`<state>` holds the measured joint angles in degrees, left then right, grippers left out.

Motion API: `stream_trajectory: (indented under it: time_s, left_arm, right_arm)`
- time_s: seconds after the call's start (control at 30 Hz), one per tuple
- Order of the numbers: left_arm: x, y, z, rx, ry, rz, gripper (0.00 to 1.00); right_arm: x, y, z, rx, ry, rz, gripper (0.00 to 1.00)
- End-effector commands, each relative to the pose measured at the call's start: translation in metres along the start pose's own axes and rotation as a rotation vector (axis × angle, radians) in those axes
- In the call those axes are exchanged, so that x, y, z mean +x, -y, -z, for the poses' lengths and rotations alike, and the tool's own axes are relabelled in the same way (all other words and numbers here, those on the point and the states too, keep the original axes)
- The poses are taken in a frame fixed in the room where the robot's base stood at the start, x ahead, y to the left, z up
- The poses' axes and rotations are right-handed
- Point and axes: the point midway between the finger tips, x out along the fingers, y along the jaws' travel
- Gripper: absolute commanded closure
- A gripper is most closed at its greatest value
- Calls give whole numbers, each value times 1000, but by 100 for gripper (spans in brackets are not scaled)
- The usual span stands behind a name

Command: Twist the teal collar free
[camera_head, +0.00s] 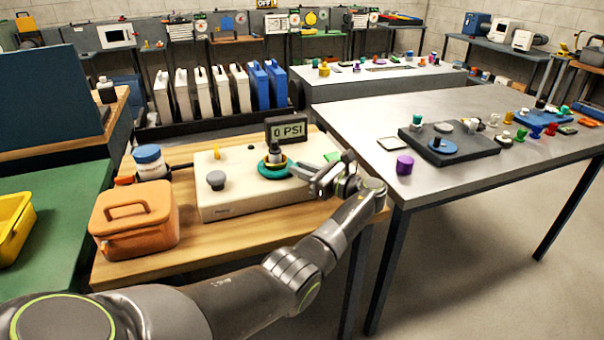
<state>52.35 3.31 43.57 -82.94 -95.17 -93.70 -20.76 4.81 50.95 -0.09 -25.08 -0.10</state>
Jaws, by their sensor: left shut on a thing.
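The teal collar (270,173) is a ring around the foot of a small upright fitting (274,150) on top of a cream box (235,200). My left gripper (304,173) reaches in from the right side of the collar, with its fingertips at the collar's right edge, shut on it. The fingers hide part of that edge. The collar still sits around the fitting, low against the box top. A dark display (286,129) reading "0 PSI" stands just behind the fitting. My right gripper is not in view.
The box stands on a wooden bench. A grey knob (216,180) and a yellow peg (217,152) rise from its top. An orange case (135,218) and a blue-lidded jar (149,162) are on the left. A metal table (450,190) with several small parts is on the right.

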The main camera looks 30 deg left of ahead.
Motion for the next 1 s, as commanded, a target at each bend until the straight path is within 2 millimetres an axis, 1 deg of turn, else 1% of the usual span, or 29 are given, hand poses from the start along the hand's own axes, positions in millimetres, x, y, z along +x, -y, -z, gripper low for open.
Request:
stream_trajectory:
  time_s: [0.33, 0.37, 0.5, 0.83, 0.93, 1.0]
  left_arm:
    - [0, 0, 0, 0, -1, -1, 100]
    - [0, 0, 0, 0, -1, -1, 78]
    - [0, 0, 0, 0, -1, -1, 60]
    - [-3, 0, 0, 0, -1, 0, 60]
    - [-13, 1, 1, 0, -3, 2, 60]
    - [-24, 1, 1, 0, -3, 3, 60]
  right_arm:
    - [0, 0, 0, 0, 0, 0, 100]
    - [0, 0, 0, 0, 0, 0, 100]
    - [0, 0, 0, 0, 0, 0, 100]
    - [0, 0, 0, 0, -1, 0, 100]
    - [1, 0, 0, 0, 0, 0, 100]
    - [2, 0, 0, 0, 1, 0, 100]
